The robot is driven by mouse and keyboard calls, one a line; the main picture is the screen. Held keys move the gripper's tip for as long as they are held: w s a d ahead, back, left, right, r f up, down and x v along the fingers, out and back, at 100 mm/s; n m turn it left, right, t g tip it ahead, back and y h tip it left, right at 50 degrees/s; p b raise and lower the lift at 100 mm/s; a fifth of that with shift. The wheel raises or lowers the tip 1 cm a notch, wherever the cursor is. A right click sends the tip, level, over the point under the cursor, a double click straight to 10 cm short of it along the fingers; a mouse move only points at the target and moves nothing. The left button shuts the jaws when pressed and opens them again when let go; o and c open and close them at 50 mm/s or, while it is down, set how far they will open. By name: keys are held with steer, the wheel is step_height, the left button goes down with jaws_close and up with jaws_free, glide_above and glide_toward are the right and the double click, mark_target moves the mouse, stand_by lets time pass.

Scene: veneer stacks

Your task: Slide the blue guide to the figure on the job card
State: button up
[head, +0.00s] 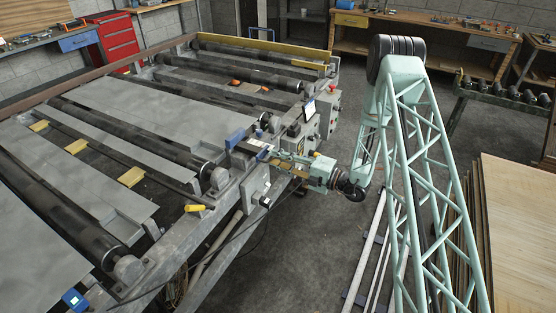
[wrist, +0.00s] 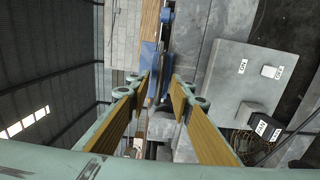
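The blue guide (head: 237,137) sits at the near right edge of the roller machine, just ahead of my gripper (head: 277,160). In the wrist view, a blue block and upright blue part, which look like the guide (wrist: 150,58), lie ahead of and between the fingertips of my gripper (wrist: 161,82). The wood-faced fingers stand apart, with a gap showing on the right of the blue part; contact on the left is unclear.
The machine's frame carries dark rollers (head: 135,135) and grey plates (head: 160,108). A control box with a red button (head: 331,88) stands near my arm. Veneer stacks (head: 515,210) stand at right; the floor between is mostly open.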

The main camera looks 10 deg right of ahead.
steer(key=v, duration=0.6)
steer(key=shift+p, duration=0.4)
stand_by(0.4)
steer(key=s+a+r+n+g, duration=0.3)
steer(key=s+a+r+n, duration=0.25)
steer(key=r, duration=0.25)
steer(key=s+a+r+n+g+y, duration=0.1)
steer(key=s+a+r+n+g, duration=0.4)
steer(key=r, duration=0.4)
steer(key=s+a+r+n+g, duration=0.2)
steer(key=s+a+r+n, duration=0.2)
steer(key=s+r+n, duration=0.3)
steer(key=s+a+r+n+g+h, duration=0.1)
steer(key=s+r+n+g+h, duration=0.1)
steer(key=s+r+n, duration=0.45)
steer(key=s+a+r+n+g+h, duration=0.1)
steer(key=s+r+n+h, duration=0.2)
steer(key=s, duration=0.6)
steer(key=s+d+r+n+t+h, duration=0.2)
steer(key=s+d+r+n+h, duration=0.2)
steer(key=s+d+n, duration=0.3)
steer(key=s+d+r+n+t+h, duration=0.3)
steer(key=s+d+n, duration=0.5)
steer(key=s, duration=0.7)
steer(key=shift+s+d+r+n+h, duration=0.25)
steer(key=shift+r+n+h, duration=0.65)
steer(key=shift+h, duration=0.5)
